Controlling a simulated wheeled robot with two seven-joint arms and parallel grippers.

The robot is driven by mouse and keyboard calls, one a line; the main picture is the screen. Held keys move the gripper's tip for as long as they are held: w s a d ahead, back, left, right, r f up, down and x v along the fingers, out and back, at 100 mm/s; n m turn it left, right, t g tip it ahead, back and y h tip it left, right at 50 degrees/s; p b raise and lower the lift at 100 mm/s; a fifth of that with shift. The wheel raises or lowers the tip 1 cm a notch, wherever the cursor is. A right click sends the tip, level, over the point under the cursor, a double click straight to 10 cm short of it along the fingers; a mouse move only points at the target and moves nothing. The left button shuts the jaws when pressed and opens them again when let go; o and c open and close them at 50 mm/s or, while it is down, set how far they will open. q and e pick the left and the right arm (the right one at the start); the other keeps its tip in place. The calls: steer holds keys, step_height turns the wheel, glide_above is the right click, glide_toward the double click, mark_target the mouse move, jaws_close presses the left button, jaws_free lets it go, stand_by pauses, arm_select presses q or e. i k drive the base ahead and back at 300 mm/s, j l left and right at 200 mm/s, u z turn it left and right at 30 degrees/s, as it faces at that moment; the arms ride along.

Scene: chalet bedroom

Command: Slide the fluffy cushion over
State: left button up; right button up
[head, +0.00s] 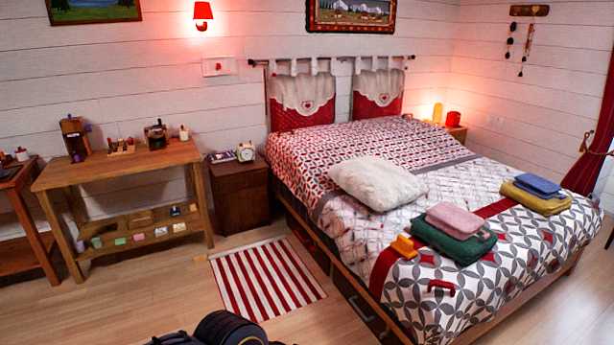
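The fluffy cushion (378,182) is off-white and lies flat on the bed (345,225), near its left edge and about halfway along. It rests on the patterned red, white and grey bedspread, with open bedspread around it. Nothing touches it that I can see. Neither of my grippers shows in the head view. Only a dark rounded part, which looks like mine, shows at the bottom edge, well away from the cushion.
Folded pink and green cloths (453,236), an orange object (404,246) and blue and yellow cloths (537,194) lie on the bed. A striped rug (267,279) covers floor beside it. A wooden table (118,167) and nightstand (240,195) stand along the wall.

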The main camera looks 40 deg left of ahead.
mark_target(380, 184)
steer(key=u, duration=0.95)
steer(key=i+j+z, duration=0.1)
steer(key=z, duration=0.35)
steer(key=i+j+z, duration=0.2)
steer(key=z, duration=0.25)
steer(key=i+j+z, duration=0.1)
steer(key=i+j, duration=0.15)
steer(key=i+j+z, duration=0.1)
steer(key=j, duration=0.25)
steer(key=i+j+z, duration=0.1)
steer(key=i+j, duration=0.2)
steer(key=i+j+z, duration=0.1)
steer(key=j, duration=0.3)
steer(key=i+j+z, duration=0.1)
steer(key=i+j, duration=0.15)
steer(key=i+j+z, duration=0.1)
steer(key=j, duration=0.4)
steer(key=i+j, duration=0.15)
steer(key=j, duration=0.25)
steer(key=i+j, duration=0.2)
steer(key=j, duration=0.15)
steer(key=i+j, duration=0.2)
steer(key=j, duration=0.2)
steer(key=i+j, duration=0.15)
steer(key=j, duration=0.2)
